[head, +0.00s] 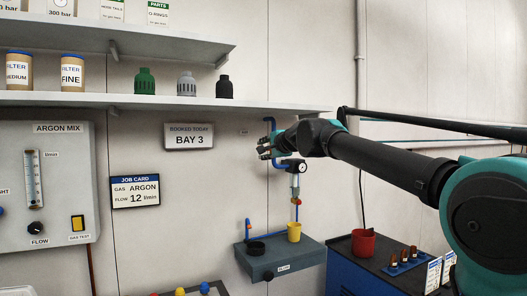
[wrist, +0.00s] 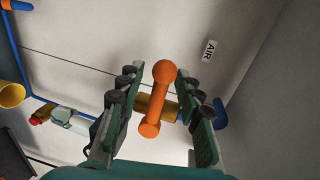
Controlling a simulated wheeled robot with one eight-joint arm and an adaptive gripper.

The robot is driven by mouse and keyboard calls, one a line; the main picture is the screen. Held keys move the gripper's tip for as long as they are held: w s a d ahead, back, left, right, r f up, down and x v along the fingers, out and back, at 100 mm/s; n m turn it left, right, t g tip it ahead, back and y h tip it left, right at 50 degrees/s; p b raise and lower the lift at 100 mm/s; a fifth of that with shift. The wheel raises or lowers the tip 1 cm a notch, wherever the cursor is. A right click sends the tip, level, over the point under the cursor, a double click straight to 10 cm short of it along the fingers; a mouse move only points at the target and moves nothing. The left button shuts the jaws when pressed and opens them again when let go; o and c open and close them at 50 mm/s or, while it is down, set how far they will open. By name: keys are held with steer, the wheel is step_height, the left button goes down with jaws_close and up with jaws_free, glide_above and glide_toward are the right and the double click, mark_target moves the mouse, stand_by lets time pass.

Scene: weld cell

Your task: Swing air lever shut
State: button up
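The orange air lever (wrist: 157,98) shows in the wrist view, with a round knob at its upper end. It sits on a brass valve body (wrist: 171,107) in the blue air pipe (wrist: 221,112) and looks roughly crosswise to the pipe there. My gripper (wrist: 156,75) is open, with one finger on each side of the lever and visible gaps to the knob. In the head view my gripper (head: 265,148) is at the blue pipe on the wall, and it hides the lever. An AIR label (wrist: 209,51) is on the wall beside the valve.
Below my gripper in the head view are a pressure gauge (head: 303,168) and a grey wall ledge (head: 290,262) with a yellow cup (head: 294,232). A shelf (head: 180,101) runs above at the left. A blue cabinet (head: 350,275) stands at the lower right.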

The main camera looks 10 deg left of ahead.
steer(key=v, duration=1.1)
steer(key=shift+s+d, duration=0.2)
steer(key=shift+s, duration=0.15)
steer(key=shift+r, duration=0.1)
steer(key=s+d+f+n+g+h, duration=0.1)
steer(key=d+f+n, duration=0.15)
steer(key=f, duration=0.75)
steer(key=s+d+f+n+g+h, duration=0.15)
steer(key=d+f, duration=0.25)
steer(key=f, duration=0.7)
steer(key=s+d+f+n+g+h, duration=0.1)
steer(key=s+d+f+n+g, duration=0.15)
steer(key=f, duration=0.75)
steer(key=s+d+f+n+g+h, duration=0.1)
steer(key=s+d+f, duration=0.4)
steer(key=f, duration=0.4)
steer(key=s+d+f+n+g+h, duration=0.1)
steer(key=s+d+f+n+h, duration=0.1)
steer(key=s+d+f, duration=0.4)
steer(key=s+d+f+n+g+h, duration=0.1)
steer(key=s+d+f+h, duration=0.1)
steer(key=s+d+f, duration=0.4)
steer(key=s+f, duration=0.3)
steer(key=f, duration=0.4)
steer(key=shift+s+d+g, duration=0.25)
steer(key=shift+g, duration=0.15)
steer(key=shift+f+n+h, duration=0.1)
steer(key=shift+n+h, duration=0.15)
